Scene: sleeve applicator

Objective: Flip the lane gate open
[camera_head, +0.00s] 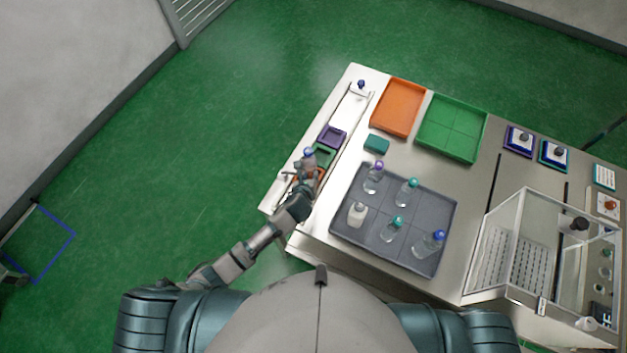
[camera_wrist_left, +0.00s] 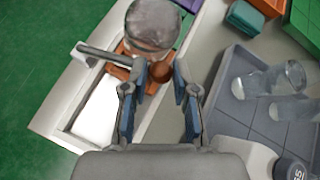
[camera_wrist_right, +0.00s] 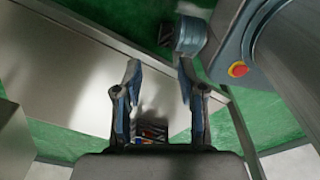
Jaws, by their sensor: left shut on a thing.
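My left gripper (camera_head: 308,176) reaches the near end of the lane (camera_head: 272,203) on the table's left side. The grey bar (camera_wrist_left: 104,55), which looks like the lane gate, lies across the lane just left of the fingers, over an orange piece (camera_wrist_left: 118,72). A rounded grey, glassy thing (camera_wrist_left: 151,24) hides part of the lane beyond. Whether the knob belongs to the bar is unclear. My right gripper (camera_wrist_right: 160,68) is open and empty in its wrist view.
A grey tray (camera_head: 345,228) with several bottles stands right of the lane. Orange (camera_head: 398,107) and green (camera_head: 452,127) trays lie behind it. A clear box (camera_head: 520,225) stands at the right. Purple (camera_head: 332,136) and green (camera_head: 324,154) pieces sit farther along the lane.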

